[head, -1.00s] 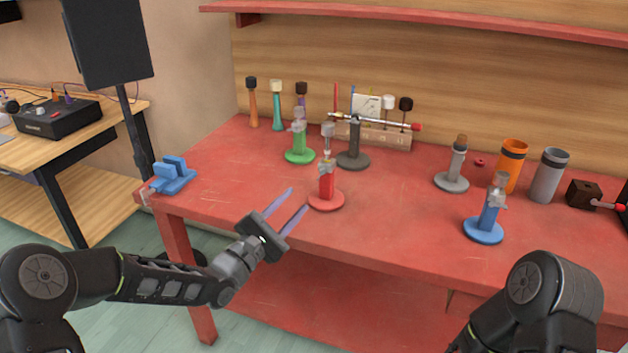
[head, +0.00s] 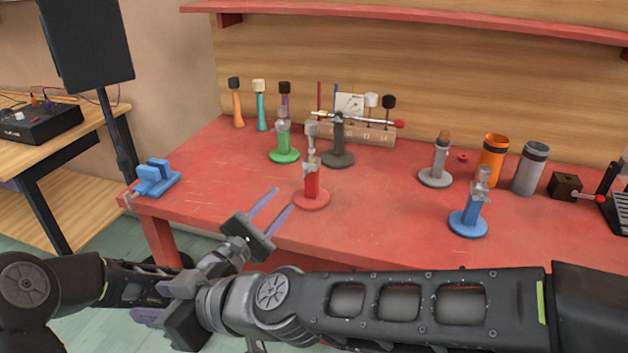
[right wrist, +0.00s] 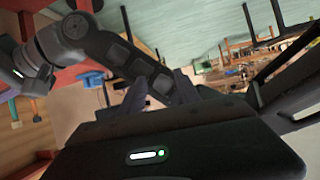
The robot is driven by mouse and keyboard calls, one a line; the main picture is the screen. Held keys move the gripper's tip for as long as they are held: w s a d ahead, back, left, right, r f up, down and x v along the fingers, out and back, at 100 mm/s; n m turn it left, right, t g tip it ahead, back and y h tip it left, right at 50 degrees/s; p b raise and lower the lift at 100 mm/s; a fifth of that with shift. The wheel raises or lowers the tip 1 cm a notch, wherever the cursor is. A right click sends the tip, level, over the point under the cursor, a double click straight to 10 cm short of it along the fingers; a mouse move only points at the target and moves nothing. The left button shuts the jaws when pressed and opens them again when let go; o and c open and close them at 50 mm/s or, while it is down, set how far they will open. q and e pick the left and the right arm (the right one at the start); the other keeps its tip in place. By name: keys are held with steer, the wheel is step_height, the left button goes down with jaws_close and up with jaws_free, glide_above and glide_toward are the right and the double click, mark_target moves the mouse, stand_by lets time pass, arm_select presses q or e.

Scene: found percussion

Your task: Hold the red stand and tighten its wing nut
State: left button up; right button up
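The red stand (head: 312,187) stands upright near the table's front edge in the head view, with a round red base and a grey metal clamp (head: 311,130) on top. Its wing nut is too small to make out clearly. My left gripper (head: 284,199) is open and empty, its fingers pointing up and right, just left of the red base and apart from it. My right gripper (head: 152,302) is low at the left, in front of the table, beside my left forearm. Its fingers look apart with nothing between them. The right wrist view shows my arm and tilted surroundings, not clearly the stand.
A green stand (head: 284,154) and a dark grey stand (head: 339,158) are behind the red one. A grey stand (head: 437,178) and a blue stand (head: 470,222) are to the right. A blue vise-like block (head: 156,180) sits at the left corner. The table between is clear.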

steer(key=w+d+r+m+t+y, duration=0.15)
steer(key=w+r+t, duration=0.3)
steer(key=r, duration=0.95)
steer(key=w+d+r+m+t+y, duration=0.1)
steer(key=w+r+m+t+y, duration=0.15)
steer(key=w+r, duration=0.7)
steer(key=w+d+f+m+t+h, duration=0.1)
steer(key=w+d+f+m+h, duration=0.25)
steer(key=w+f, duration=0.6)
steer(key=w+d+f+m+t+h, duration=0.25)
steer(key=w+f+h, duration=0.3)
steer(key=f, duration=0.65)
steer(key=w+d+f+m+t+h, duration=0.1)
steer(key=w+d+h, duration=0.1)
steer(key=w+d, duration=0.2)
steer(key=w+d+m+t+h, duration=0.1)
steer(key=w+d+h, duration=0.2)
steer(key=d, duration=0.7)
steer(key=shift+w+f+t, duration=0.35)
steer(key=shift+w+f, duration=0.05)
steer(key=shift+w, duration=0.75)
